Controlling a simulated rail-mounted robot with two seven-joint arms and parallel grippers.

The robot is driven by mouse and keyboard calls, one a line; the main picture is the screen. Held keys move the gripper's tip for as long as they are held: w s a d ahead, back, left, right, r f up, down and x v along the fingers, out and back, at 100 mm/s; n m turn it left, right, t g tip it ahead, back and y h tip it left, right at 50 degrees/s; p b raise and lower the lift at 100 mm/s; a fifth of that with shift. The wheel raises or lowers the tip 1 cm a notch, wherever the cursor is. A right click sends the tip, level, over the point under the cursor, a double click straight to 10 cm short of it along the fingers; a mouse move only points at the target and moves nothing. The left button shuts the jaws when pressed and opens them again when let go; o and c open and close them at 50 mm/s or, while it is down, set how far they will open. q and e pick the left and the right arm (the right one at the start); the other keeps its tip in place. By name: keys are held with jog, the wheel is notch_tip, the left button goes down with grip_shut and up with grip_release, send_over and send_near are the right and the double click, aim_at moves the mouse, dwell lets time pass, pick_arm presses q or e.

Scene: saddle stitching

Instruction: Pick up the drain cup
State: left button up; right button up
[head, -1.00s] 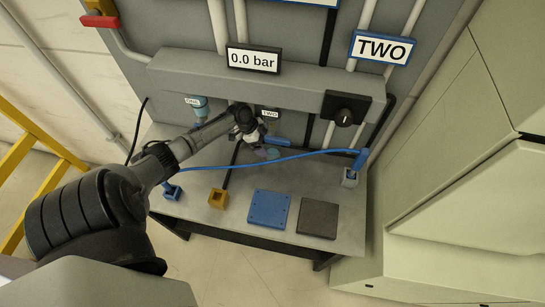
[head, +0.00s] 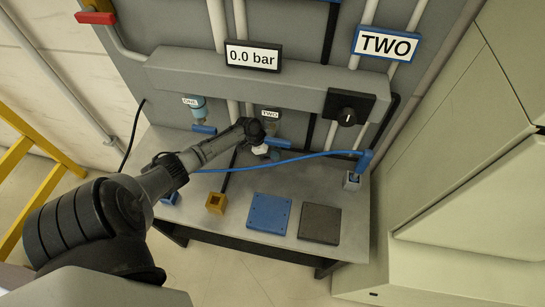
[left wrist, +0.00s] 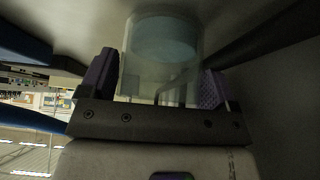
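My left gripper (head: 262,148) is low under the grey manifold, just in front of the unit labelled TWO (head: 270,115). It hides much of what lies at its fingertips in the head view. In the left wrist view, a clear round cup (left wrist: 163,60) with a pale blue disc in its wide end stands between the two purple finger pads (left wrist: 160,90). It looks like the drain cup. The pads are apart and lie close along its sides; whether they press on it is unclear. My right gripper is in neither view.
A black knob (head: 348,107) juts from the manifold.

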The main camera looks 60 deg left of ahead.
pick_arm(q)
jog(key=c, duration=0.8)
